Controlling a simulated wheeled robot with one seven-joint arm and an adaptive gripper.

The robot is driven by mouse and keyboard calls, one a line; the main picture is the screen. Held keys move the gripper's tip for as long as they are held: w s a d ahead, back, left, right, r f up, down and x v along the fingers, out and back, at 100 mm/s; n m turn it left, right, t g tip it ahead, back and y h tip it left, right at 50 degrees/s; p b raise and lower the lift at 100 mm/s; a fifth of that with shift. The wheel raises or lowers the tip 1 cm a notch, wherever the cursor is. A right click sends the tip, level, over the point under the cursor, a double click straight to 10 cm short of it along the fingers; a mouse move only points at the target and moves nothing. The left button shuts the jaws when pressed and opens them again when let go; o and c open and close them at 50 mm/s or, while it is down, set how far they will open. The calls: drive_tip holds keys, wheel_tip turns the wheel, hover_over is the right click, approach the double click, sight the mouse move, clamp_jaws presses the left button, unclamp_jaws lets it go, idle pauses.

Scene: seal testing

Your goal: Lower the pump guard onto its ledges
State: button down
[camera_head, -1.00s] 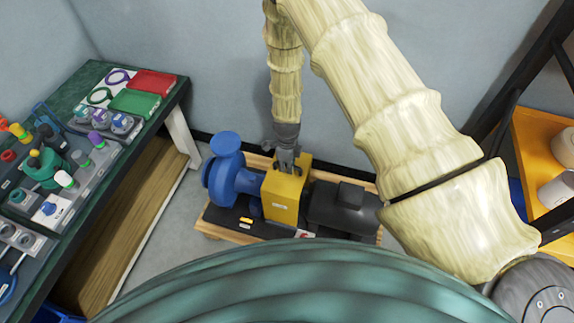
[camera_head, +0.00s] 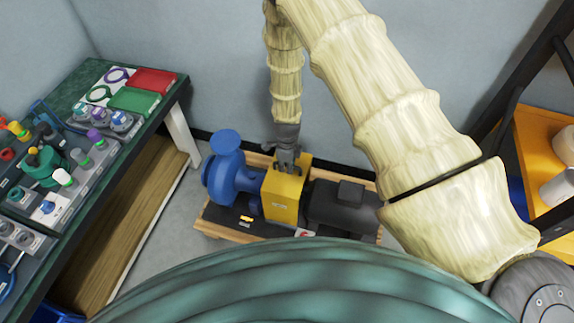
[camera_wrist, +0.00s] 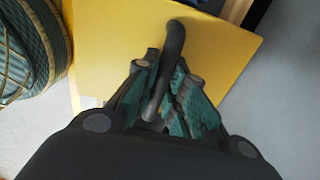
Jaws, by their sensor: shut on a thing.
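The yellow pump guard (camera_head: 280,200) is a box between the blue pump (camera_head: 228,175) and the black motor (camera_head: 342,208). My gripper (camera_head: 287,166) points down at its top and is shut on its handle. In the wrist view the dark curved handle (camera_wrist: 172,62) runs between the fingers of my gripper (camera_wrist: 165,95), above the yellow top of the guard (camera_wrist: 215,50). The guard looks roughly upright. The ledges are hidden beneath it, and I cannot tell whether it touches them.
The pump set stands on a wooden pallet (camera_head: 222,233) close to the wall. A green-topped bench (camera_head: 75,84) with trays and several fittings is at the left. An orange shelf (camera_head: 540,140) is at the right. Bare floor lies between bench and pallet.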

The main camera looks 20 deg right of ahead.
drive_tip(key=shift+f, duration=0.45)
idle(0.3)
drive_tip(key=c, duration=1.4)
unclamp_jaws()
drive_tip(key=shift+r, duration=0.15)
drive_tip(key=shift+r+p, duration=1.45)
drive_tip(key=shift+r, duration=0.9)
drive_tip(key=s+d+r+n, duration=0.1)
drive_tip(key=s+n, duration=0.7)
drive_tip(key=s, duration=0.4)
drive_tip(key=s+d+r+n+p, duration=0.1)
drive_tip(key=s+n, duration=0.7)
drive_tip(key=s, duration=0.4)
drive_tip(key=s+d+r+n, duration=0.1)
drive_tip(key=s+n, duration=0.7)
drive_tip(key=s, duration=0.4)
drive_tip(key=shift+s+d+p, duration=0.2)
drive_tip(key=shift+d+p, duration=0.05)
drive_tip(key=shift+p, duration=0.15)
